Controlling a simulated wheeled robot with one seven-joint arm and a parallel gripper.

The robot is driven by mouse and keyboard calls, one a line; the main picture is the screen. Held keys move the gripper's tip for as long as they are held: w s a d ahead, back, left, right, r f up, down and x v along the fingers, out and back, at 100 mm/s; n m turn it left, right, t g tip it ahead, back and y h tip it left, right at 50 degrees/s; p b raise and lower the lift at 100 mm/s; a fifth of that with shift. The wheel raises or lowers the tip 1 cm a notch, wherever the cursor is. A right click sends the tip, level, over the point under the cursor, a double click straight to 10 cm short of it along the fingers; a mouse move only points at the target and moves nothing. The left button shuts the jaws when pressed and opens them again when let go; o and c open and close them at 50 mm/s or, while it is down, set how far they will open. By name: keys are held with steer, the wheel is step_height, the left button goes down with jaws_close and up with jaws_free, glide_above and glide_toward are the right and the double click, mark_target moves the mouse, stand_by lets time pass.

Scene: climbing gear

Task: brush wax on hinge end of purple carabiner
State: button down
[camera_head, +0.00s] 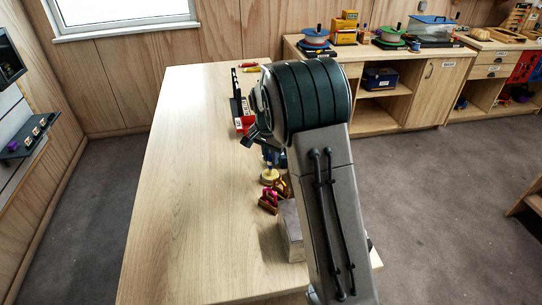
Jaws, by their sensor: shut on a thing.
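My gripper (262,146) is over the right side of the wooden table, largely hidden behind my arm. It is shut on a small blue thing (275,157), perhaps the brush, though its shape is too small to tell. A pale yellow round thing (268,178), perhaps the wax, stands just below it. A magenta-purple piece (272,195), which may be the purple carabiner, sits at a reddish-brown holder (267,206), nearer to me than the yellow thing. Its hinge end cannot be made out. I cannot tell whether the held thing touches anything.
The left of the wooden table (195,190) is clear. A grey-topped block (291,225) stands near the holder, partly behind my arm. A red box (243,123) and a dark rail (236,97) lie further back. A cabinet (427,95) with spools stands behind right.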

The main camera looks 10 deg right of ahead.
stand_by(0.4)
steer(key=shift+r+p, duration=2.2)
steer(key=shift+r, duration=1.3)
